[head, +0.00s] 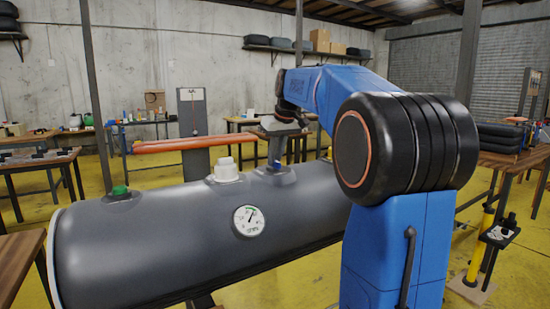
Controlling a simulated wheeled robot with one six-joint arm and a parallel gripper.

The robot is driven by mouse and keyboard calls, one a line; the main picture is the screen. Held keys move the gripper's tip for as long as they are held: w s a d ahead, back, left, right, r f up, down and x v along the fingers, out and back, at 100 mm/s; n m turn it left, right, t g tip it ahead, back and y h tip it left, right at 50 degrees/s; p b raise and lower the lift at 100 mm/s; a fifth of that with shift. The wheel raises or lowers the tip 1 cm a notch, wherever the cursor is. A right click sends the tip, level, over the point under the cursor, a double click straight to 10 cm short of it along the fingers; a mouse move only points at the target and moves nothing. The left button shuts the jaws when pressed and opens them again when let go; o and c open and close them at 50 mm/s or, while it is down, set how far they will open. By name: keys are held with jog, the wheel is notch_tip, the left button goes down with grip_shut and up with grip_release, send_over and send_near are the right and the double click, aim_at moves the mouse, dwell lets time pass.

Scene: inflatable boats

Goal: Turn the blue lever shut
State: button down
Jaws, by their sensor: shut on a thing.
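The blue lever (275,152) stands up from a grey round valve base (275,174) on top of the dark grey inflatable tube (190,240). My gripper (277,138) comes down from above onto the lever and is shut on it. The gripper and my arm hide the lever's upper part, and the fingers are too small to make out clearly. I cannot tell the lever's exact angle.
On the tube are a white valve cap (226,171) left of the lever, a green cap (119,190) farther left and a round gauge (249,221) on the front. Orange bars (180,145) lie behind the tube. My blue arm covers its right end. Workbenches stand behind.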

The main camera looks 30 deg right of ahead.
jog(key=shift+m, duration=0.3)
jog(key=m+h, duration=0.1)
jog(key=m, duration=0.3)
jog(key=shift+w+a+h, duration=0.15)
jog(key=shift+a+h, duration=0.25)
jog(key=m, duration=0.2)
jog(key=m+g+h, duration=0.1)
jog(key=m, duration=0.2)
jog(key=shift+w+a+m+g+h, duration=0.25)
jog(key=shift+m+g+h, duration=0.05)
jog(key=shift+m+h, duration=0.1)
jog(key=m, duration=0.1)
jog(key=m+g, duration=0.1)
jog(key=m, duration=0.2)
jog(key=shift+w+a+g+h, duration=0.1)
jog(key=shift+w+g+h, duration=0.15)
jog(key=shift+g+h, duration=0.05)
jog(key=shift+w+m+g, duration=0.2)
jog(key=shift+m+g, duration=0.4)
jog(key=shift+m, duration=1.1)
jog(key=c, duration=1.8)
grip_release()
jog(key=shift+o, duration=0.2)
jog(key=shift+r, duration=0.1)
